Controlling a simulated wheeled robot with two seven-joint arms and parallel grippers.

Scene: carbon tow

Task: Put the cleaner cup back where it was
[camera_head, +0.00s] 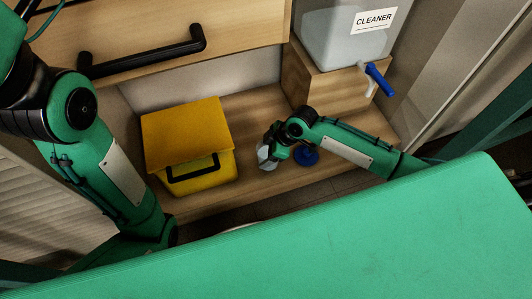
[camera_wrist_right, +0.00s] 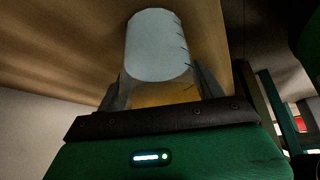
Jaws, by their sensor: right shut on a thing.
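The pale grey cup (camera_head: 264,153) is in my right gripper (camera_head: 268,155), above the wooden shelf floor, between the yellow box and a blue round piece (camera_head: 306,157). The right wrist view shows the cup (camera_wrist_right: 157,45) between the two fingers of my right gripper (camera_wrist_right: 160,82), which are shut on it. In the head view much of the cup is hidden by the gripper; I cannot tell whether it touches the shelf. The cleaner tank (camera_head: 338,38), labelled CLEANER, stands on a wooden block with a blue-handled tap (camera_head: 379,78). My left gripper is not in view.
A yellow box (camera_head: 192,180) with a yellow lid (camera_head: 187,133) and black handle stands left of my right gripper. A wooden drawer front (camera_head: 235,30) with a black handle overhangs at the back. Bare shelf (camera_head: 255,95) shows behind the gripper. A cabinet side panel stands at the right.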

